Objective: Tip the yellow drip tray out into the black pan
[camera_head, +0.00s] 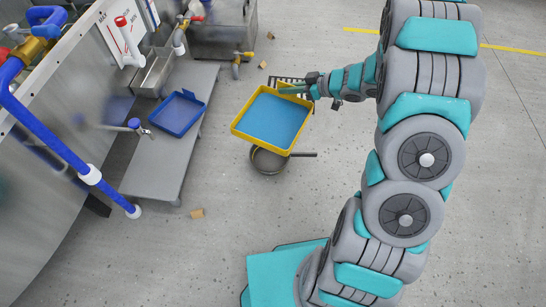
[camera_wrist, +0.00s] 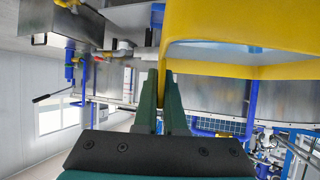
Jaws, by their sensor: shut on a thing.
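The yellow drip tray (camera_head: 259,141) is held up in the head view, with a flat blue surface inside it. It looks roughly level. My gripper (camera_head: 293,88) is shut on its far right edge. In the wrist view, the green fingers of my gripper (camera_wrist: 160,88) meet at the yellow tray (camera_wrist: 235,70), which fills the upper right. The dark round pan (camera_head: 268,163) is on the floor below the tray, with its handle pointing right. The tray hides much of the pan from the head view. I cannot see what is inside the pan.
A blue tray (camera_head: 178,114) lies on a grey low platform (camera_head: 165,160) at left, beside a station with blue pipes (camera_head: 60,150). A grey metal box (camera_head: 222,40) stands behind. Small brown blocks (camera_head: 197,213) lie on the floor.

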